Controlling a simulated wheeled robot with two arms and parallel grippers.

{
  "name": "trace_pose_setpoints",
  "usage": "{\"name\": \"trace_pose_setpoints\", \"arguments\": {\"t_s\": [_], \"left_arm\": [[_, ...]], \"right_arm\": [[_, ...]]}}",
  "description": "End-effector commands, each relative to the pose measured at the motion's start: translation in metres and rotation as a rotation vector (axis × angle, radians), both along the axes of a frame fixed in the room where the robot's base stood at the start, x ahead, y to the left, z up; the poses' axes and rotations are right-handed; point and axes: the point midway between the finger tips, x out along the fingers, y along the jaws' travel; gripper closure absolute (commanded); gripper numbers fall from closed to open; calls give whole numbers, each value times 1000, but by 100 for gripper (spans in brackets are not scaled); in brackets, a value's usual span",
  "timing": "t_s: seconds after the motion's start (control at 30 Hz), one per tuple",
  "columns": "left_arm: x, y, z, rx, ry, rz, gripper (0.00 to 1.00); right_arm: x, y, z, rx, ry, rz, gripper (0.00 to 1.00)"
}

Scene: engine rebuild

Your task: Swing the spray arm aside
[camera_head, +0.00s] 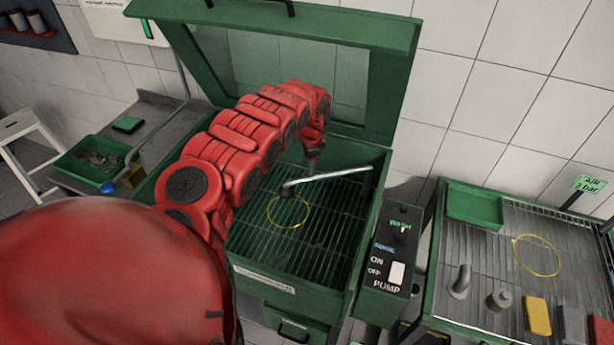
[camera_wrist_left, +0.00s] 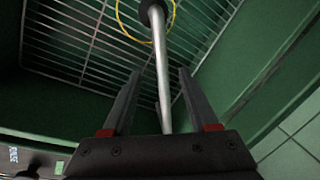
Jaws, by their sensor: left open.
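The spray arm (camera_head: 330,178) is a thin silver rod over the rack of the green wash cabinet (camera_head: 360,235). Its dark nozzle end lies to the left, above a yellow ring (camera_head: 289,226). In the left wrist view the spray arm (camera_wrist_left: 162,65) runs lengthwise between the two fingers of my left gripper (camera_wrist_left: 159,72). The left gripper (camera_head: 312,160) is open, with its fingers pointing down at the rod in the head view. I see a gap on each side of the rod; how deep it sits between the fingers I cannot tell. My right gripper is not in view.
The cabinet's green lid (camera_head: 385,75) stands open behind my arm. A pump switch box (camera_head: 391,262) is on the right. A rack table (camera_head: 490,265) beyond it holds small parts and blocks. A green parts tray (camera_head: 68,172) stands at left.

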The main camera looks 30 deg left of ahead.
Motion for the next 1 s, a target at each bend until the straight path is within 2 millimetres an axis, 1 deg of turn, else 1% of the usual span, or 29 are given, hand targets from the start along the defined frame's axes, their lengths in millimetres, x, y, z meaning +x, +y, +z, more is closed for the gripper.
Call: {"name": "trace_pose_setpoints", "arguments": {"t_s": [0.03,0.17,0.27,0.4,0.43,0.5,0.7,1.0], "left_arm": [[3,0,-4,-3,-5,-1,41],[3,3,-22,-1,-3,0,41],[8,2,-34,-5,-7,-4,41],[7,6,-50,-1,-3,0,41],[7,8,-54,1,-1,1,41],[11,7,-64,-2,-7,0,41],[12,12,-76,1,-5,2,41],[11,13,-78,2,-4,1,41]], "right_arm": [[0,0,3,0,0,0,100],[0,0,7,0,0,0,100],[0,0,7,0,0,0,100],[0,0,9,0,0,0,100],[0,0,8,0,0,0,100],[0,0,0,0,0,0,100],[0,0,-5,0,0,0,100],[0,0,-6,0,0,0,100]]}}
